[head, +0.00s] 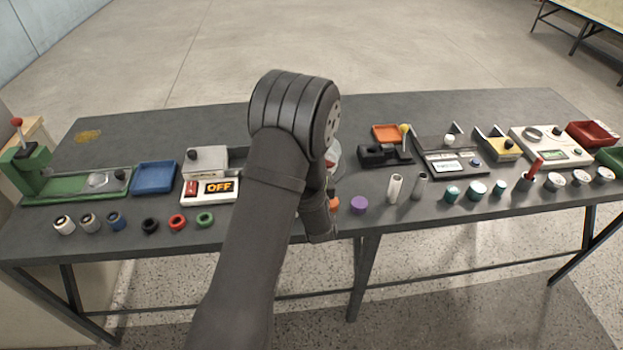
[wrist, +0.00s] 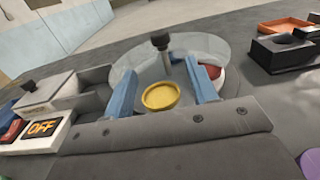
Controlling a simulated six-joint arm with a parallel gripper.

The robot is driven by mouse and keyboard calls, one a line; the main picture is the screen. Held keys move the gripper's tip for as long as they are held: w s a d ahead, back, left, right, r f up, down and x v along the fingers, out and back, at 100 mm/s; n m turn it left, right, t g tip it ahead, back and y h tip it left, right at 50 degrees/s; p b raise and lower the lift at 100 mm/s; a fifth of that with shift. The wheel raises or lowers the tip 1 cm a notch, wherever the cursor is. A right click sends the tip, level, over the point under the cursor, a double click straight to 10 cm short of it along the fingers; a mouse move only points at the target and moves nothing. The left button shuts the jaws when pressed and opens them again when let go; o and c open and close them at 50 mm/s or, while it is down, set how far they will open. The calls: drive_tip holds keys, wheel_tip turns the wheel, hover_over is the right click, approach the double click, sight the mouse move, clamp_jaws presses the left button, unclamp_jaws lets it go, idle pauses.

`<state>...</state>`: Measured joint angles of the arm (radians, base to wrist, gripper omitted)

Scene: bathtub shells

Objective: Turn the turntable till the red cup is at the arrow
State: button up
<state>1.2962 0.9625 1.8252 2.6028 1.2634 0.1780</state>
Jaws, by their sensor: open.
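The turntable (wrist: 217,47) shows in the wrist view as a pale round disc with an upright black-topped post (wrist: 160,42) on it. A yellow cup (wrist: 160,97) is in front, between my fingers in the picture. A red round thing, likely the red cup (wrist: 209,71), is at the right side, partly hidden behind my right finger. My gripper (wrist: 160,70) is open, its two blue fingers apart over the near part of the turntable. I cannot tell whether they touch anything. In the head view my arm hides most of the turntable. I cannot make out the arrow.
Left of the turntable is a box with an OFF display (head: 219,187) and a blue tray (head: 154,177). Right of it are a black fixture (head: 378,155), an orange tray (head: 386,133) and a purple cylinder (head: 358,205). Several rings and small cylinders line the front edge.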

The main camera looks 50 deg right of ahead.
drive_tip(key=shift+v, duration=2.05)
drive_tip(key=shift+w+r+n, duration=0.1)
drive_tip(key=shift+w+n, duration=0.1)
drive_tip(key=shift+n, duration=0.1)
drive_tip(key=c, duration=0.6)
drive_tip(key=w+n+t+y, duration=0.1)
drive_tip(key=n, duration=0.1)
drive_tip(key=w+r+n+y, duration=0.1)
drive_tip(key=n, duration=0.1)
drive_tip(key=shift+w+a+t+y, duration=0.2)
drive_tip(key=shift+w+t+y, duration=0.1)
drive_tip(key=shift+t, duration=0.1)
clamp_jaws()
drive_tip(key=w+a+n+g+y, duration=0.15)
drive_tip(key=w+n+y, duration=0.25)
drive_tip(key=n+y, duration=1.05)
drive_tip(key=s+d+r+n+g+h, duration=0.2)
drive_tip(key=s+d+n+g+h, duration=0.3)
drive_tip(key=n, duration=1)
drive_tip(key=shift+g+h, duration=0.25)
drive_tip(key=shift+g, duration=0.1)
drive_tip(key=x, duration=1)
drive_tip(key=shift+w+d+r, duration=0.1)
drive_tip(key=shift+w+d, duration=0.1)
drive_tip(key=shift+d, duration=0.05)
